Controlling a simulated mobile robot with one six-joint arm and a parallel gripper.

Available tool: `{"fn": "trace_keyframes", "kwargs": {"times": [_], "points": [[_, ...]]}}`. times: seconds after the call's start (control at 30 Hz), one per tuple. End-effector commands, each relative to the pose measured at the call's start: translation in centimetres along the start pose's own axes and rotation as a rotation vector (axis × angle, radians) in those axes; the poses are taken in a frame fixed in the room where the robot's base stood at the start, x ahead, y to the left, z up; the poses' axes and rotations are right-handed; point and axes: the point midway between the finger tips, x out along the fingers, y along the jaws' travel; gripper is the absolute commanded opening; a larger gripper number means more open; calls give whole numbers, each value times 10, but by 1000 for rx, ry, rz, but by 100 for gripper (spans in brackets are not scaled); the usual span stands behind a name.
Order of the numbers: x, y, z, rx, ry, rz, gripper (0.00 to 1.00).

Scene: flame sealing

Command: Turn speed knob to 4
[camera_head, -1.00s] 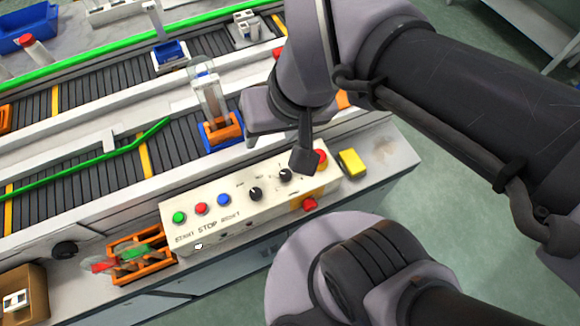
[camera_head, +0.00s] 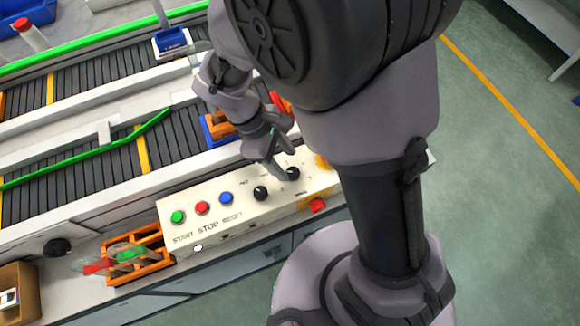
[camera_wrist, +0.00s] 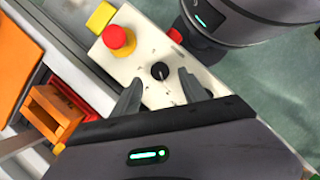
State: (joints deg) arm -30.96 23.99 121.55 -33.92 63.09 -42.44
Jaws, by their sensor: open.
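The white control panel (camera_head: 180,238) stands on the conveyor's front ledge with green, red and blue buttons at its left. To their right are two black knobs, a left one (camera_head: 261,193) and a right one (camera_head: 293,173); which is the speed knob I cannot read. My gripper (camera_head: 282,172) is at the right knob in the head view. In the wrist view my gripper (camera_wrist: 162,92) is open, its fingers apart on either side of a black knob (camera_wrist: 160,71) with a pale pointer line. I cannot tell whether they touch it. The scale marks are too small to read.
A red emergency button (camera_wrist: 118,40) stands beside the knob in the wrist view, with a yellow block (camera_wrist: 100,17) beyond it. An orange rack (camera_head: 165,262) with red and green items is left of the panel. Conveyor belts (camera_head: 90,164) run behind.

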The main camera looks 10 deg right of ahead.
Motion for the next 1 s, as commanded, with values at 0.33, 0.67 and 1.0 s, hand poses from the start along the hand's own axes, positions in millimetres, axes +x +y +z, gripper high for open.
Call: {"fn": "trace_keyframes", "kwargs": {"times": [0.33, 0.67, 1.0], "points": [[41, 0, 0, 1, 1, 0, 51], [40, 0, 0, 1, 1, 0, 24], [40, 0, 0, 9, 1, -4, 0]]}}
